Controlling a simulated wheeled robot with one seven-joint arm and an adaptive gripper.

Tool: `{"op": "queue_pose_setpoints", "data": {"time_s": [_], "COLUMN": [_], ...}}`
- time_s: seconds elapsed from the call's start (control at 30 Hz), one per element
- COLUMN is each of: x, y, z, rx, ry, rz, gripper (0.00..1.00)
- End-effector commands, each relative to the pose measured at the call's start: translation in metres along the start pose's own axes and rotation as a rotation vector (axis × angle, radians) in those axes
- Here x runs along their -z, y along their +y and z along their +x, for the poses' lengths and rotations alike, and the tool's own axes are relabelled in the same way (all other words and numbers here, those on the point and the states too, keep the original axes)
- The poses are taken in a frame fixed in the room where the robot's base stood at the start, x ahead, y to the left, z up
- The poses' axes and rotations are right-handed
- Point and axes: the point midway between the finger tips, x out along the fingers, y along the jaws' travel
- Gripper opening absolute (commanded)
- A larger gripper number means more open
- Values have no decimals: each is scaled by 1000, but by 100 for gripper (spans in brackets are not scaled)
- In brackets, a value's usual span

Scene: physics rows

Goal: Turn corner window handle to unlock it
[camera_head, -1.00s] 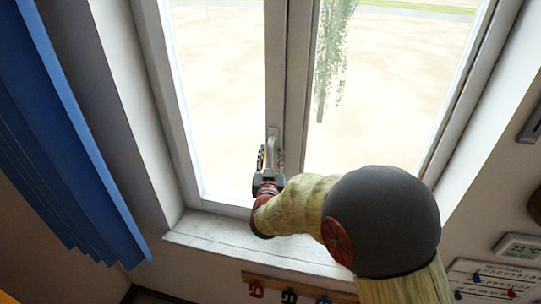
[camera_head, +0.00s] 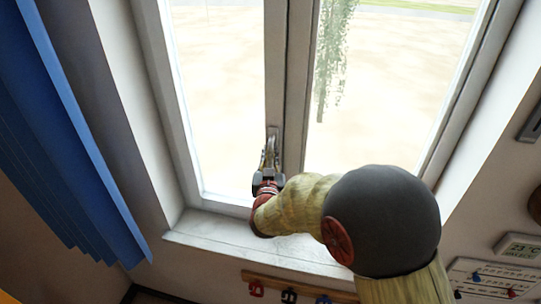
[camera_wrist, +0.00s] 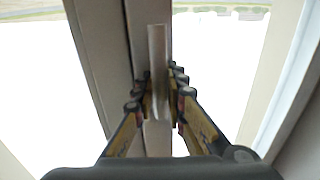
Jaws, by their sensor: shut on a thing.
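The window handle (camera_head: 272,141) is a pale lever on the middle frame of the two-pane window. It stands roughly along the upright frame, with a plate behind it. In the wrist view the handle (camera_wrist: 157,45) runs upright between the two fingers. My gripper (camera_head: 268,160) reaches it from below and is shut on its lower part. In the wrist view my gripper (camera_wrist: 160,88) has one finger on each side of the handle. My own arm comes in from the lower right, and the gripper's body hides part of the lower frame.
A pale windowsill (camera_head: 235,238) runs under the window. A blue curtain (camera_head: 60,140) hangs at the left. A hook rack (camera_head: 290,286) is below the sill, and a small digital display (camera_head: 520,246) is on the right wall.

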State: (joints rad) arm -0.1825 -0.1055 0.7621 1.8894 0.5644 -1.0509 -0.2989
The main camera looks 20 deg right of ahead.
Motion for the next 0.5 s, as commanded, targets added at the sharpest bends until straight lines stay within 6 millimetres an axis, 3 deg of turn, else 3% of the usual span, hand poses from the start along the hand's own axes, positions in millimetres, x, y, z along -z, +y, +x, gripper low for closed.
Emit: {"op": "queue_pose_setpoints", "data": {"time_s": [0.5], "x": [-2], "y": [-1], "z": [0], "rx": [0], "ry": [7], "rz": [26], "gripper": [0]}}
